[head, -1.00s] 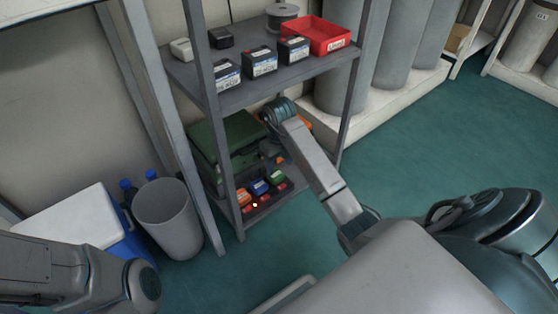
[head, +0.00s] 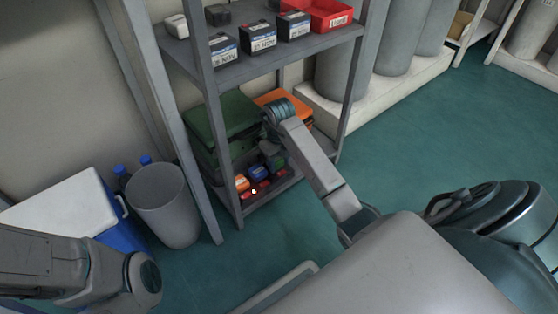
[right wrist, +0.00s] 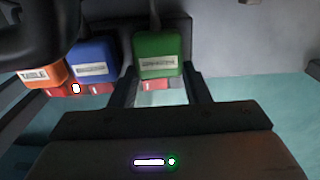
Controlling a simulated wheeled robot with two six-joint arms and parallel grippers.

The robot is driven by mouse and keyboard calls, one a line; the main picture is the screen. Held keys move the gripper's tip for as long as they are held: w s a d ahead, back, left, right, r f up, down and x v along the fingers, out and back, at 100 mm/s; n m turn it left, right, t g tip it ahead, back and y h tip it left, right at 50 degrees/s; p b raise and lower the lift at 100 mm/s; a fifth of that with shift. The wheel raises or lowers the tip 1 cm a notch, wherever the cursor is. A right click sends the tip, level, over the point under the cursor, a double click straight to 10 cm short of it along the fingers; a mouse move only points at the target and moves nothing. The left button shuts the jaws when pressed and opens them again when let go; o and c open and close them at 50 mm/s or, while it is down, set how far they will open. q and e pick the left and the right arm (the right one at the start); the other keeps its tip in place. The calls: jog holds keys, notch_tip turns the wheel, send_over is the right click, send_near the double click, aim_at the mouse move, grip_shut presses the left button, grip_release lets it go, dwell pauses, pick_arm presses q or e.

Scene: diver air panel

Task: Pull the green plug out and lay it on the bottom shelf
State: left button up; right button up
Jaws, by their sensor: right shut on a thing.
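The green plug (right wrist: 158,53) shows between the fingers of my right gripper (right wrist: 160,90) in the right wrist view, and the gripper is shut on it. A red socket piece shows just below the plug; I cannot tell whether the two still touch. In the head view the green plug (head: 279,162) is partly hidden by my right wrist. The blue plug (right wrist: 92,58) and the orange plug (right wrist: 42,75) stand to its left on red sockets. All are at the bottom shelf (head: 262,205) of the grey rack. My left gripper is not in view.
A green case (head: 222,118) and an orange case (head: 283,100) lie behind the plugs. Boxed batteries (head: 258,38) and a red bin (head: 325,14) stand on the upper shelf. The rack's front post (head: 215,130) is close. A grey waste bin (head: 165,205) stands left.

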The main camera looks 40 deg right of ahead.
aim_at(279, 163)
jog(key=shift+r+p, duration=1.75)
jog(key=shift+r, duration=0.05)
jog(key=shift+c, duration=0.3)
